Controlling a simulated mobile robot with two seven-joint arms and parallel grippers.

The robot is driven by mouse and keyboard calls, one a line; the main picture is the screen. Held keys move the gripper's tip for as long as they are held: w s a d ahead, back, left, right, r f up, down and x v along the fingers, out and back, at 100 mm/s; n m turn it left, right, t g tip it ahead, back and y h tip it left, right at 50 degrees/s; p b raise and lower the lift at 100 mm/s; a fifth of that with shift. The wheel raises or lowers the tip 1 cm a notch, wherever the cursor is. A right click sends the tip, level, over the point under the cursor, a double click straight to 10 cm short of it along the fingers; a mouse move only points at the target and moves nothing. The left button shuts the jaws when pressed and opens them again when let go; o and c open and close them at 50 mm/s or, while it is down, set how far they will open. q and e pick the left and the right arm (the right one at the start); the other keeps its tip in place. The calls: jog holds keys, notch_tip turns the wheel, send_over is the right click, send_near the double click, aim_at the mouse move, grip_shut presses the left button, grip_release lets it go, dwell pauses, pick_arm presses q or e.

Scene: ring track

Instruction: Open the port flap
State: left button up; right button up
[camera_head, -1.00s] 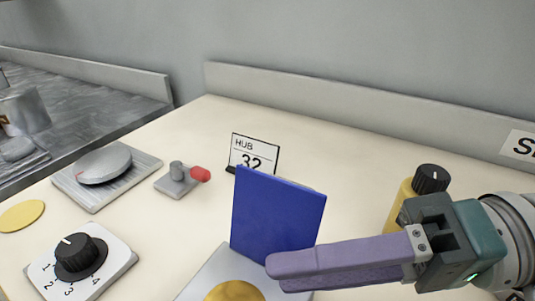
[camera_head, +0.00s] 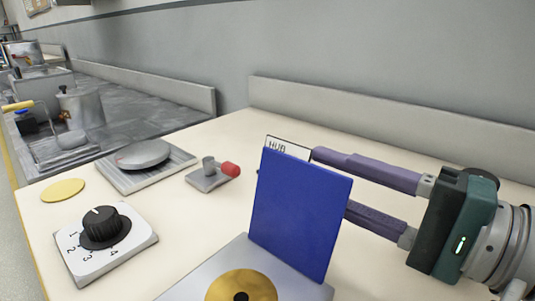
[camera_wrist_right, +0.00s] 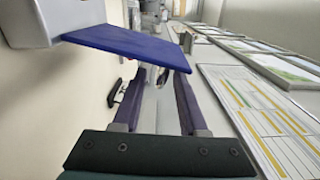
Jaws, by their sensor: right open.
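The port flap is a blue panel (camera_head: 298,212) standing steeply up from the grey port plate (camera_head: 215,268). A gold disc (camera_head: 241,287) with a dark central hole shows uncovered on the plate in front of it. In the right wrist view the flap (camera_wrist_right: 130,42) juts out beyond the fingers. My right gripper (camera_head: 340,180) is open, with its purple fingers apart. It is behind the flap's right side, and the flap hides the lower fingertip. In the wrist view the gripper (camera_wrist_right: 160,76) has nothing between its fingers; contact with the flap is unclear. My left gripper is not in view.
A numbered dial (camera_head: 101,227), a yellow disc (camera_head: 63,190), a round grey lid on a plate (camera_head: 143,154) and a red-tipped lever (camera_head: 230,169) lie left of the flap. A HUB sign (camera_head: 287,146) is partly hidden behind it. A low back ledge (camera_head: 390,130) bounds the counter.

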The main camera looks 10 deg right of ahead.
jog(key=shift+x, duration=1.2)
grip_shut()
jog(key=shift+f, duration=0.15)
dwell(0.4)
